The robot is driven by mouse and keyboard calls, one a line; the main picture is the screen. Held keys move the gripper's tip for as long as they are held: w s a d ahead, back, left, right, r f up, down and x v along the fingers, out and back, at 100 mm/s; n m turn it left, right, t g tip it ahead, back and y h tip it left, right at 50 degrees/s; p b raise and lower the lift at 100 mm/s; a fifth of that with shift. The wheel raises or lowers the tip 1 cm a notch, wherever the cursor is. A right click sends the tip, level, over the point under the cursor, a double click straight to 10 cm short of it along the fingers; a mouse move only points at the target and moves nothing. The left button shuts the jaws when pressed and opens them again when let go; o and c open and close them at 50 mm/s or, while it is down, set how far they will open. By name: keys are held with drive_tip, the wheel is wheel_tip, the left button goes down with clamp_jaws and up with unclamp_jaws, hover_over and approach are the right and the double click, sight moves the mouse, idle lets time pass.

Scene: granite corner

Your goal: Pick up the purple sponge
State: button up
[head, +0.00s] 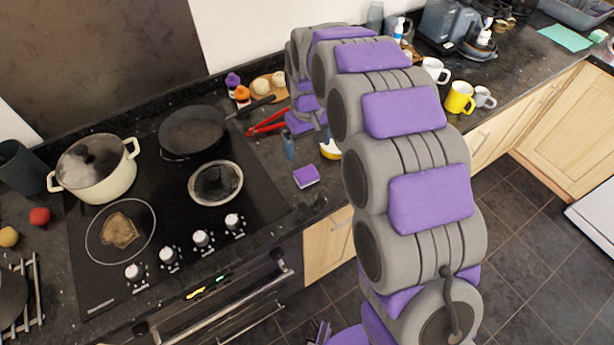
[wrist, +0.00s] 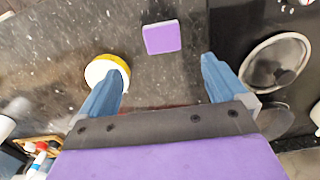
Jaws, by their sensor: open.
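The purple sponge (head: 306,176) lies flat on the dark granite counter, right of the hob and near the counter's front edge. It also shows in the wrist view (wrist: 162,37), beyond the fingertips and roughly between their lines. My gripper (wrist: 158,78) is open and empty, with its two blue fingers spread apart. In the head view, my gripper (head: 304,149) is behind the sponge, partly hidden by my arm. A gap of counter shows between the fingers and the sponge.
A yellow-and-white round thing (wrist: 108,72) sits by the left finger. A lid (wrist: 275,62) lies on the hob to the right. A frying pan (head: 192,131), red-handled tool (head: 268,124) and wooden plate (head: 267,90) are nearby. Mugs (head: 459,98) stand farther right.

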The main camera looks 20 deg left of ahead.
approach(308, 176)
drive_tip(key=shift+w+a+f+b, duration=0.2)
drive_tip(key=shift+a+f, duration=0.05)
drive_tip(key=shift+a, duration=0.15)
drive_tip(key=shift+w+a+f+b, duration=0.15)
drive_tip(key=shift+w+a+f, duration=0.05)
drive_tip(key=shift+a, duration=0.15)
drive_tip(key=d+f, duration=0.2)
drive_tip(key=f, duration=0.1)
drive_tip(key=shift+f+b, duration=0.15)
drive_tip(key=shift+b, duration=0.25)
drive_tip(key=shift+d+f, duration=0.1)
drive_tip(key=shift+d, duration=0.25)
drive_tip(key=shift+f, duration=0.25)
drive_tip(key=f, duration=0.1)
drive_tip(key=a+f+b, duration=0.1)
drive_tip(key=f, duration=0.1)
drive_tip(key=s+a+f, duration=0.1)
drive_tip(key=f, duration=0.1)
drive_tip(key=shift+b, duration=0.4)
drive_tip(key=shift+w+d, duration=0.1)
drive_tip(key=shift+d, duration=0.4)
drive_tip(key=shift+d+r, duration=0.15)
drive_tip(key=shift+d, duration=0.2)
drive_tip(key=shift+c, duration=1.4)
drive_tip(key=shift+a, duration=0.45)
drive_tip(key=c, duration=0.6)
drive_tip(key=shift+c, duration=1.1)
